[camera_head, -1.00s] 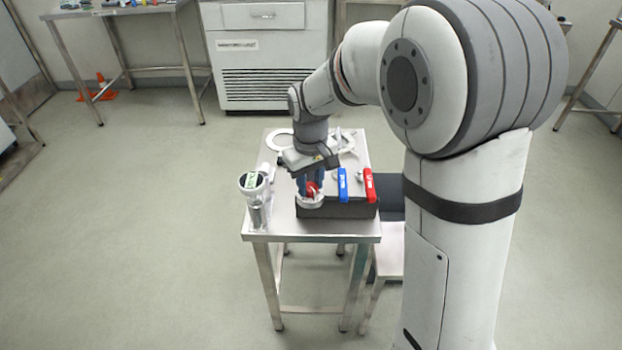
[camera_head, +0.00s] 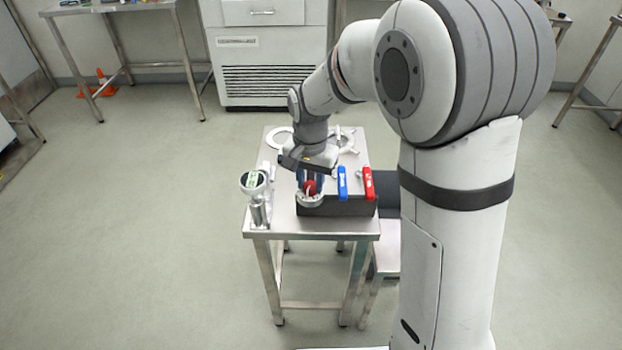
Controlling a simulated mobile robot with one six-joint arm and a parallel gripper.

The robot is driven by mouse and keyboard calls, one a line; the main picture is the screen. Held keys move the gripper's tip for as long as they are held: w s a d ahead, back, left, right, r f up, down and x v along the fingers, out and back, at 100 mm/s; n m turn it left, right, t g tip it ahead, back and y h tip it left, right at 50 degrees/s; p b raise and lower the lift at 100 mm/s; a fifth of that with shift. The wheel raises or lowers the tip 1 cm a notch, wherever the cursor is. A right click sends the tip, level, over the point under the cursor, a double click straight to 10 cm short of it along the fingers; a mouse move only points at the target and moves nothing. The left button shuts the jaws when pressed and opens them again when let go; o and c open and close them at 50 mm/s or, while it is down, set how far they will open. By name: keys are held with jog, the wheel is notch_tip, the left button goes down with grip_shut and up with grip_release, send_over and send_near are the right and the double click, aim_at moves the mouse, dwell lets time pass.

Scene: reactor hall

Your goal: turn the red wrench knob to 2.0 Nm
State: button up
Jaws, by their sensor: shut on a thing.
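The red knob (camera_head: 310,188) sits in a pale round collar (camera_head: 312,202) at the left end of a dark block on the small steel table. My gripper (camera_head: 310,180) points down over it and is shut on the red knob, with blue fingers on its sides. The fingers hide part of the knob. A round dial with a pale green face (camera_head: 254,179) stands on a metal post at the table's left edge. Its reading is too small to make out.
A blue handle (camera_head: 342,184) and a red handle (camera_head: 368,184) stand on the dark block (camera_head: 340,208), close to the right of my gripper. A white ring (camera_head: 279,138) and pale metal parts lie at the table's back. Open floor surrounds the table's left and front.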

aim_at(310, 185)
jog(key=shift+m, duration=1)
jog(key=o, duration=1)
jog(key=shift+r+p, duration=0.4)
jog(key=shift+r, duration=3.5)
